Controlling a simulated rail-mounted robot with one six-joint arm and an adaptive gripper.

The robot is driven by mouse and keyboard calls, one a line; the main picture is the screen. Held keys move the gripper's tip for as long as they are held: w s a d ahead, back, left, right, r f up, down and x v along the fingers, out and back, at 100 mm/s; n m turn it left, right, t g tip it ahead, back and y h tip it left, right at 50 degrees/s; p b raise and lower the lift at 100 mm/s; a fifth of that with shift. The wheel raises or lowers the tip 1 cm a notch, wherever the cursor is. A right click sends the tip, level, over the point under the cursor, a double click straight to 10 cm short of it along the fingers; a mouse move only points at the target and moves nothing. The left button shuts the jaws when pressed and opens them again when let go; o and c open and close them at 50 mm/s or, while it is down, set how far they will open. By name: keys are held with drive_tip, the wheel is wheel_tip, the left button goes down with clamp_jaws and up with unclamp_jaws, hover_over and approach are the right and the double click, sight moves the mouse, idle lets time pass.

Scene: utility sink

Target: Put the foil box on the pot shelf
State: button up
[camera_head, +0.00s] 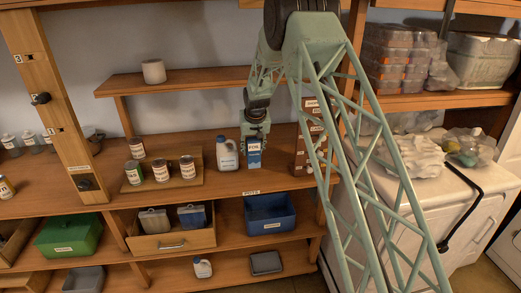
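The foil box (254,154) is a small upright blue and white carton with a label that seems to read FOIL. It stands on the middle shelf board, beside a white jug. My gripper (256,136) points down at the top of the box, its fingers overlapping the box's upper edge in the picture. Whether the fingers touch or close on it is too small to tell. A raised shelf (200,81) on the back wall carries a white pot (153,71) near its left end. My green lattice arm covers the raised shelf's right part.
Several cans stand on a low wooden riser (190,184) further left. The raised shelf is bare right of the pot.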

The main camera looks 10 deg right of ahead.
drive_tip(key=w+d, duration=0.4)
drive_tip(key=w, duration=0.1)
drive_tip(key=shift+f+p, duration=0.3)
drive_tip(key=shift+p, duration=0.05)
drive_tip(key=shift+d, duration=0.15)
drive_tip(key=shift+s+d+p+x, duration=0.15)
drive_tip(key=shift+p+x, duration=0.05)
drive_tip(key=shift+x, duration=0.7)
drive_tip(key=shift+s+d+p+x, duration=0.1)
drive_tip(key=shift+s+p+x, duration=0.05)
drive_tip(key=shift+x, duration=0.75)
drive_tip(key=shift+f, duration=0.3)
drive_tip(key=o, duration=0.9)
drive_tip(key=shift+r, duration=0.15)
drive_tip(key=b+v, duration=0.1)
drive_tip(key=v, duration=1.1)
